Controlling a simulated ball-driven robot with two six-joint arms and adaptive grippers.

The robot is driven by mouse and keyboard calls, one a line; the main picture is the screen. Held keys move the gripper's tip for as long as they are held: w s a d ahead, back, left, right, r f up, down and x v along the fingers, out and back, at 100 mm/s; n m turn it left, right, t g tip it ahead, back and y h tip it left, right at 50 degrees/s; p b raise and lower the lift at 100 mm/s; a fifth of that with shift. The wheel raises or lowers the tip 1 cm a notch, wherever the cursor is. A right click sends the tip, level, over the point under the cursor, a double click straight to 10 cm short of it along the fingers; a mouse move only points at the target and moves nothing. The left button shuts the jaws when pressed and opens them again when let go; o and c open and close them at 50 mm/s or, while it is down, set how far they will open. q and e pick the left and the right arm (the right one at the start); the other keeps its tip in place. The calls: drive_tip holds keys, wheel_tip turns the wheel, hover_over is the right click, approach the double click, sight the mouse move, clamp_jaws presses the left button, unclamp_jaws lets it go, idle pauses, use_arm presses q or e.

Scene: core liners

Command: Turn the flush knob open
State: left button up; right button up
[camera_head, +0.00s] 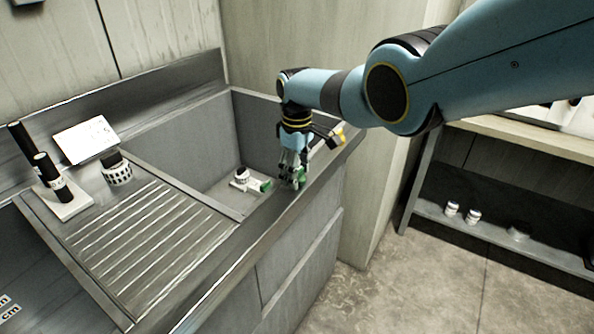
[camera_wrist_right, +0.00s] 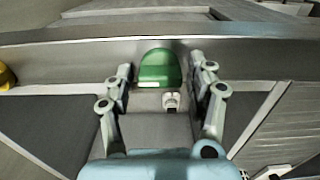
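The green flush knob (camera_wrist_right: 160,68) is at the sink's front rim, with a small white fitting below it in the right wrist view. It also shows in the head view as a small green patch (camera_head: 301,177), partly hidden by my gripper. My right gripper (camera_head: 293,176) points down at the rim. In the right wrist view its fingers (camera_wrist_right: 162,64) are spread, one on each side of the knob, with a narrow gap visible at each side. The knob's far side is hidden. My left gripper is not in view.
A white item with a green part (camera_head: 242,178) lies in the sink. A yellow part (camera_head: 340,134) sits farther along the rim. Black cylinders (camera_head: 52,177), a white card (camera_head: 86,140) and a dark-topped container (camera_head: 117,171) stand by the ribbed drainer. Shelves (camera_head: 490,233) are at right.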

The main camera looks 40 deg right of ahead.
drive_tip(key=shift+o, duration=0.5)
wheel_tip(320, 180, up, 12)
idle(0.3)
idle(0.3)
